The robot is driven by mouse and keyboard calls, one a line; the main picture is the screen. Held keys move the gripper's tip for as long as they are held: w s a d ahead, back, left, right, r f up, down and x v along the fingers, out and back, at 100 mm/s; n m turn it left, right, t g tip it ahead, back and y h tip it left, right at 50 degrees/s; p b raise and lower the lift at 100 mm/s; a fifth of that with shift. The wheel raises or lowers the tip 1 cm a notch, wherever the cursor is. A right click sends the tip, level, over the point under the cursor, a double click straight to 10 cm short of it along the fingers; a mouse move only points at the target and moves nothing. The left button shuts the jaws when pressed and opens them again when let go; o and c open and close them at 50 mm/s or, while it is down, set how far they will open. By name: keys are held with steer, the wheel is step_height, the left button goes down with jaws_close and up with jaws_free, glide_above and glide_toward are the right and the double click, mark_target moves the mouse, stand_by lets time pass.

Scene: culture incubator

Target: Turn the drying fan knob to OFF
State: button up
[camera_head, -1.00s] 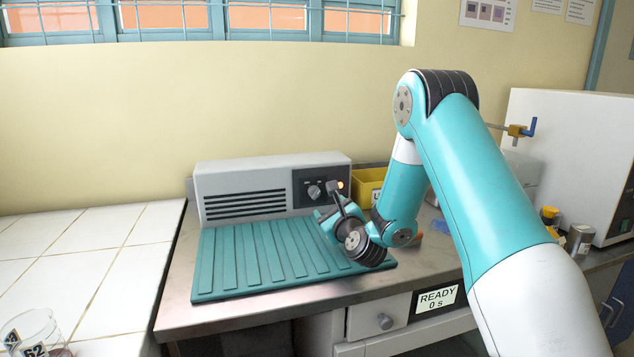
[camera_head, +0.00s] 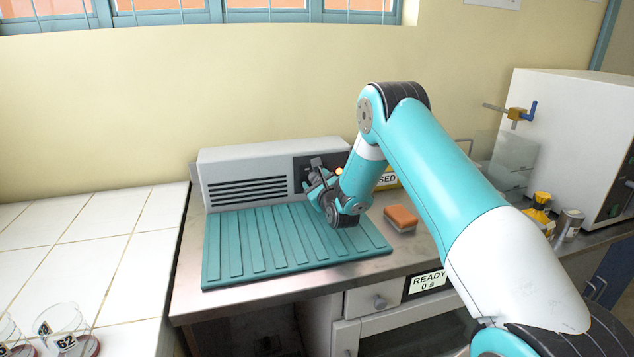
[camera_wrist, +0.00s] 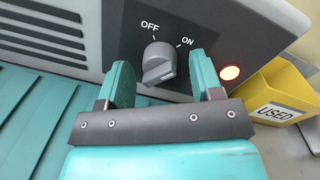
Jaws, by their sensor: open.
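The drying fan (camera_head: 215,170) is a grey box with slots, standing behind a teal ribbed mat. Its grey knob (camera_wrist: 158,62) sits on a dark panel below OFF and ON labels in the wrist view. The way its pointer faces is hard to tell. An orange lamp (camera_wrist: 229,72) glows right of the knob. My gripper (camera_wrist: 160,80) is open, with one teal finger on each side of the knob; I cannot tell whether they touch it.
The ribbed mat (camera_head: 285,240) lies below the gripper. A yellow bin (camera_wrist: 283,92) labelled USED stands right of the fan. An orange sponge (camera_head: 400,217) lies on the bench. A white cabinet (camera_head: 570,130) stands farther right. Dishes (camera_head: 65,330) sit on the left tiles.

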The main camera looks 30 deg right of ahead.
steer(key=c, duration=0.9)
steer(key=shift+n+b, duration=0.3)
steer(key=shift+n, duration=0.1)
steer(key=n+b, duration=0.2)
steer(key=n, duration=0.1)
steer(key=shift+d, duration=0.1)
steer(key=n+b, duration=0.2)
steer(key=n, duration=0.1)
steer(key=n+b, duration=0.3)
steer(key=n, duration=0.1)
steer(key=shift+r+g+b, duration=0.1)
steer(key=shift+g+b, duration=0.2)
steer(key=shift+g, duration=0.1)
steer(key=shift+r+n+h+b, duration=0.15)
steer(key=shift+n+h+b, duration=0.25)
steer(key=shift+n+b, duration=0.65)
steer(key=shift+n, duration=0.35)
